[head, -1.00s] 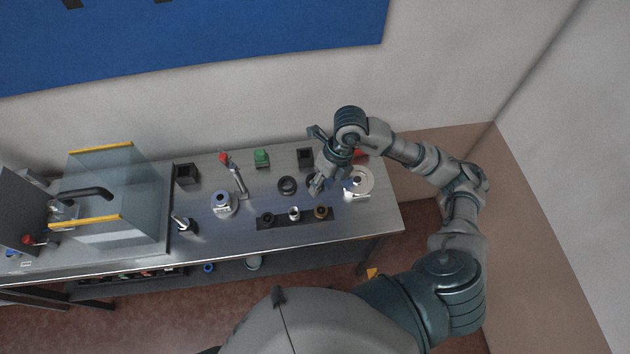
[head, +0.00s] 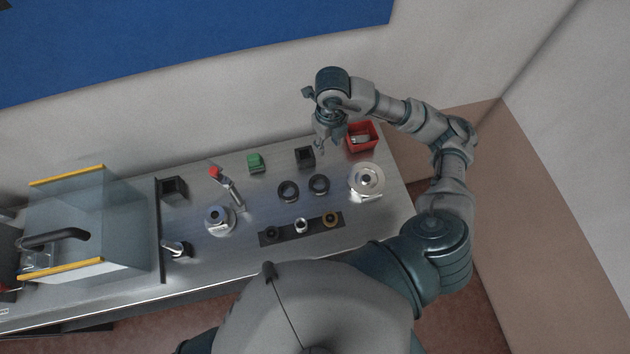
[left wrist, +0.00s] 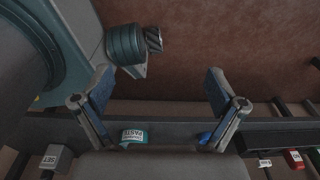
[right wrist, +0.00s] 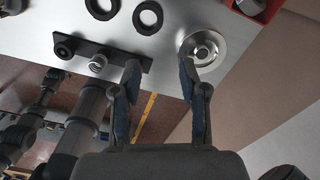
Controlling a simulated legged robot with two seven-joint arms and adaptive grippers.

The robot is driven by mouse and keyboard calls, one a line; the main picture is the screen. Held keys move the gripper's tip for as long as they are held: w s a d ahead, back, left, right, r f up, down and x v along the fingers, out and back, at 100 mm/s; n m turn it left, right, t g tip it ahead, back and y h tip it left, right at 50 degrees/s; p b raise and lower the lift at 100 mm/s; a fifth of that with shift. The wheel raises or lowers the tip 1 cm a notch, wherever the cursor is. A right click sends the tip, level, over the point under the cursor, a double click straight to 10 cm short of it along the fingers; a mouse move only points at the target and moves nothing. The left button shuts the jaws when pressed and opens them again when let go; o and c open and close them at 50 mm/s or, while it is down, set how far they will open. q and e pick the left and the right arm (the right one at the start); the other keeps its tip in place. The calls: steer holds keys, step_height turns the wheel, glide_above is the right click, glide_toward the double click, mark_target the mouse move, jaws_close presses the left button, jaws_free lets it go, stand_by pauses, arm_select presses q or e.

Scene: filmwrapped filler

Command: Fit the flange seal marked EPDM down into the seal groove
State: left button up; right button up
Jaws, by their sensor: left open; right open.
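Two black rings lie side by side mid-bench, a left ring (head: 288,191) and a right ring (head: 319,184); no marking is readable. They also show in the right wrist view, left ring (right wrist: 102,8) and right ring (right wrist: 148,17). A round silver flange (head: 366,170) with a dark centre sits right of them, and also shows in the right wrist view (right wrist: 211,58). Which part is the seal groove I cannot tell. My right gripper (head: 321,147) is open and empty above the bench, behind the rings. My left gripper (left wrist: 158,82) is open and empty, away from the rings.
A dark strip (head: 286,232) holding three small round parts lies in front of the rings. A red bin (head: 376,141), black box (head: 305,156), green block (head: 255,163) and red-tipped clamp (head: 228,187) stand around. A second silver round part (head: 220,224) sits left.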

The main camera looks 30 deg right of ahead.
step_height(320, 180, down, 4)
steer(key=b, duration=0.3)
glide_above(326, 179)
step_height(326, 179, down, 12)
steer(key=shift+w+f+p, duration=0.1)
steer(key=shift+w+p, duration=0.05)
steer(key=shift+p, duration=0.2)
steer(key=shift+f+p, duration=0.6)
steer(key=shift+f, duration=2.1)
arm_select(q)
steer(key=shift+s+f, duration=0.15)
steer(key=shift+f, duration=0.4)
steer(key=shift+s+f, duration=0.15)
steer(key=shift+f, duration=0.35)
arm_select(e)
jaws_close()
